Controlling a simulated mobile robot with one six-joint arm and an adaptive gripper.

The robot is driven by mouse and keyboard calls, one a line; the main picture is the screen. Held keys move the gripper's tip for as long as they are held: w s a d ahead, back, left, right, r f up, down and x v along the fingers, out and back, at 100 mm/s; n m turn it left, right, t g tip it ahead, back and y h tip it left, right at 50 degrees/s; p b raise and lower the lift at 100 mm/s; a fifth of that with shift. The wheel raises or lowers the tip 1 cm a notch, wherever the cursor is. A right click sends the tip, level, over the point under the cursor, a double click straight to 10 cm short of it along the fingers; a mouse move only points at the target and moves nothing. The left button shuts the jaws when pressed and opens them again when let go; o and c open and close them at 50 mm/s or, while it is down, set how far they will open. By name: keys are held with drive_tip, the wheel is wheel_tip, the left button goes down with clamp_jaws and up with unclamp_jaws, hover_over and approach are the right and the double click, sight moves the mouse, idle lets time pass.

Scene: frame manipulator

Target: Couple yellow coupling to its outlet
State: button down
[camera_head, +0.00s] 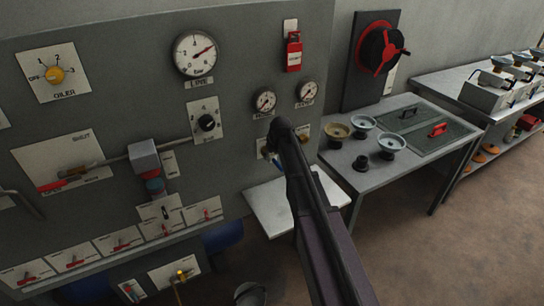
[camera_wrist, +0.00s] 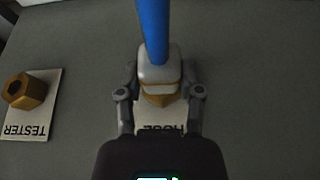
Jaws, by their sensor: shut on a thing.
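My gripper (camera_wrist: 160,94) is shut on the yellow coupling (camera_wrist: 160,74), a grey body with a yellow-gold band, in the wrist view. A blue hose (camera_wrist: 153,25) runs from it to the top of the picture. The coupling is in front of a plate marked HOSE (camera_wrist: 168,128), which appears upside down and is partly covered. Any outlet there is hidden, so I cannot tell whether the coupling touches it. A brass hex fitting (camera_wrist: 25,91) sits on the TESTER plate (camera_wrist: 37,128) to the left. In the head view my arm hides the gripper's jaws.
The grey panel (camera_head: 240,100) carries gauges, switches and levers around my arm. A small light shelf (camera_head: 270,208) juts out below. A table (camera_head: 385,175) with several bowls stands to the right, with a red wheel valve (camera_head: 383,48) behind it.

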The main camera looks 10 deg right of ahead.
sight(280, 167)
drive_tip(key=shift+w, duration=0.1)
drive_tip(key=shift+c, duration=0.8)
unclamp_jaws()
drive_tip(key=s, duration=0.2)
drive_tip(key=s+d, duration=0.1)
drive_tip(key=s, duration=0.2)
drive_tip(key=s+d, duration=0.1)
drive_tip(key=s, duration=0.1)
drive_tip(key=shift+s+f, duration=0.15)
drive_tip(key=shift+s, duration=0.05)
drive_tip(key=s+f+n+b, duration=0.1)
drive_tip(key=s+f+b, duration=0.2)
drive_tip(key=f+b, duration=0.1)
drive_tip(key=s+a+f+n+b, duration=0.1)
drive_tip(key=s+f+b, duration=0.1)
drive_tip(key=f+b, duration=0.2)
drive_tip(key=s+f+y+b, duration=0.1)
drive_tip(key=s+f+b, duration=0.2)
drive_tip(key=f+b, duration=0.1)
drive_tip(key=shift+s+a+n, duration=0.3)
drive_tip(key=shift+n, duration=0.1)
drive_tip(key=shift+s, duration=0.1)
